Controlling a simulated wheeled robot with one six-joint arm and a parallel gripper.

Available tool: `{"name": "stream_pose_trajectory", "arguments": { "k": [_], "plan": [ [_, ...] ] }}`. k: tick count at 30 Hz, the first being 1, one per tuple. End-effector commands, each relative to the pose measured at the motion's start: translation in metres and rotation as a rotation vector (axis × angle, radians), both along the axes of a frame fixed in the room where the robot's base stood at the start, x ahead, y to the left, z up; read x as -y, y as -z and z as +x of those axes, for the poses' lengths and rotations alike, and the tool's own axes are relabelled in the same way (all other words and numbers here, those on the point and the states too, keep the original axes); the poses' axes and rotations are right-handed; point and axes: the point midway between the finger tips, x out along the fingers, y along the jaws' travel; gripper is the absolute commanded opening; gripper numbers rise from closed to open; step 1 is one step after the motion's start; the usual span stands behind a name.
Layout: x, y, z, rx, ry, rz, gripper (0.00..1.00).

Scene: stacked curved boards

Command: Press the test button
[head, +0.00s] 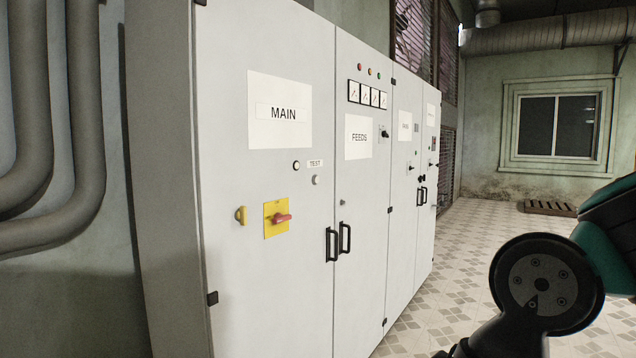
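A tall light-grey electrical cabinet fills the left and middle of the head view. Its nearest door (235,190) carries a sign reading MAIN (283,114). A small TEST label (315,162) is at mid-height on this door. A small round dark-rimmed button (296,166) is just left of the label. Another small pale round button (315,180) is just below the label. I cannot tell by sight which one the label names. Part of my arm shows at the lower right, apart from the cabinet. My gripper is out of view.
A red rotary switch on a yellow plate (277,218) and a yellow knob (240,215) are below the buttons. Black door handles (331,244) stick out to their right. Thick pipes (85,120) run along the left wall. The tiled floor (455,265) right of the cabinet is open.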

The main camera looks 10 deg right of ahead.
Motion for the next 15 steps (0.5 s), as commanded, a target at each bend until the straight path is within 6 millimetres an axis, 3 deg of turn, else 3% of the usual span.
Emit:
{"name": "stream_pose_trajectory", "arguments": {
  "k": [3,4,9,15],
  "plan": [
    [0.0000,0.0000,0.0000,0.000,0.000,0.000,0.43],
    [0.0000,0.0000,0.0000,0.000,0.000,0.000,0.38],
    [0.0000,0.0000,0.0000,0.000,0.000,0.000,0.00],
    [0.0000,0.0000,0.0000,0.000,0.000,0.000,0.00]
  ]
}}
